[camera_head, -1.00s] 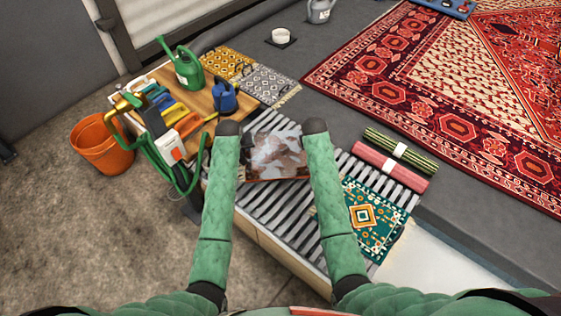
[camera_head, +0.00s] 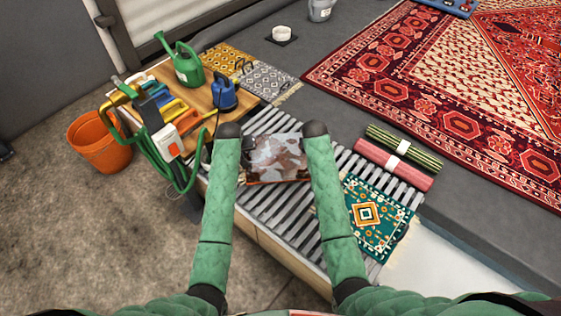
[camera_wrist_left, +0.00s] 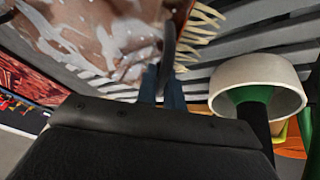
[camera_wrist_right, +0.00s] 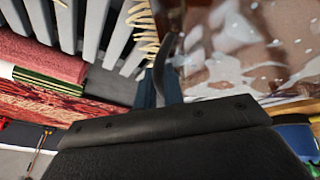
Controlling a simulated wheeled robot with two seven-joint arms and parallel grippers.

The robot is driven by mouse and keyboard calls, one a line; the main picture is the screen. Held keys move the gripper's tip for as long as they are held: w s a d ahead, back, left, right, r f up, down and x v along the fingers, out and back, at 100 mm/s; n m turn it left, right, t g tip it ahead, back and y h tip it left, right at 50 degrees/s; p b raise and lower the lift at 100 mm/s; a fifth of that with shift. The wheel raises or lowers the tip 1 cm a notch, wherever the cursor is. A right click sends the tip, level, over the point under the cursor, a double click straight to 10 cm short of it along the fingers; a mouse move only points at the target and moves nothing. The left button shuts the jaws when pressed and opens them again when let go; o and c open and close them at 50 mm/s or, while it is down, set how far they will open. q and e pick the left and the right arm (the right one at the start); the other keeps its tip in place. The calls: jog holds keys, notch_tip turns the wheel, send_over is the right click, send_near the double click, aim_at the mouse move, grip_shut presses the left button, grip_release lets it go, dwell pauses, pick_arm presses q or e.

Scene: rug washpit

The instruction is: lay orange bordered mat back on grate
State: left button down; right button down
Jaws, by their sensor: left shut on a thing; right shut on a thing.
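The orange-bordered mat (camera_head: 277,160) is mottled brown and white, with a thin orange border along its near edge. It is over the slatted grate (camera_head: 268,210); I cannot tell whether its underside touches the slats. My left gripper (camera_head: 240,146) is shut at the mat's left edge. My right gripper (camera_head: 309,144) is shut at its right edge. Both fingertips are mostly hidden in the head view. The left wrist view shows the mat (camera_wrist_left: 90,35) with pale fringe beside the slats. The right wrist view shows the mat's wet-looking, white-spotted surface (camera_wrist_right: 235,45).
A green patterned mat (camera_head: 376,240) and rolled red (camera_head: 385,168) and green (camera_head: 405,147) rugs are to the right. A wooden board (camera_head: 205,98) with cans and tools is left, near an orange bucket (camera_head: 98,145). Bare slats show in front of the mat.

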pick_arm(q)
jog(key=shift+f+b, duration=0.35)
jog(key=shift+f, duration=0.15)
pick_arm(e)
jog(key=shift+f, duration=0.5)
pick_arm(q)
jog(key=c, duration=1.5)
grip_release()
pick_arm(e)
jog(key=c, duration=1.5)
grip_release()
pick_arm(q)
jog(key=shift+r, duration=0.15)
pick_arm(e)
jog(key=shift+s+r, duration=0.2)
jog(key=shift+r, duration=0.25)
pick_arm(q)
jog(key=v, duration=1.1)
jog(key=shift+s+r, duration=0.2)
jog(key=shift+r, duration=0.15)
pick_arm(e)
jog(key=v, duration=1.1)
jog(key=shift+a, duration=0.1)
